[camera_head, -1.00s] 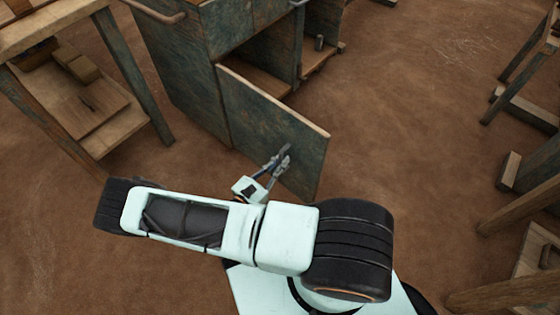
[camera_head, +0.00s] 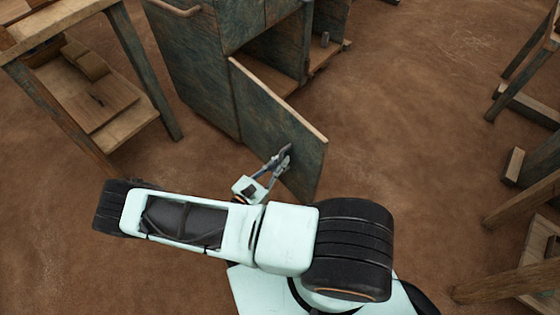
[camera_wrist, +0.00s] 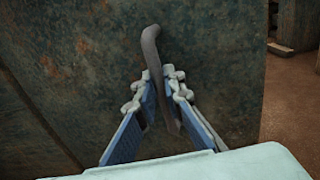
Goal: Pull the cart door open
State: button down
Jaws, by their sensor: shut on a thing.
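The cart (camera_head: 195,70) is a weathered dark green and brown cabinet at the top of the head view. Its door (camera_head: 262,115) is swung well out, hinged at its left edge, and the compartment behind it shows. In the wrist view the door's face (camera_wrist: 80,60) fills most of the picture. A bent grey metal handle (camera_wrist: 150,45) stands on it. My gripper (camera_head: 283,158) is at the door's outer face near its free edge. In the wrist view my gripper (camera_wrist: 158,92) is shut on the handle, with a finger on each side of it.
A wooden bench (camera_head: 122,130) with a lower shelf stands at the left. Wooden frames (camera_head: 525,98) stand along the right side. The brown floor (camera_head: 420,120) between the cart and those frames is clear.

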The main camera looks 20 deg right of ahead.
jog(key=shift+w+a, duration=0.2)
jog(key=shift+w, duration=0.1)
jog(key=c, duration=2.3)
grip_release()
jog(key=shift+s+d, duration=0.15)
notch_tip(320, 180, up, 9)
jog(key=shift+r, duration=0.6)
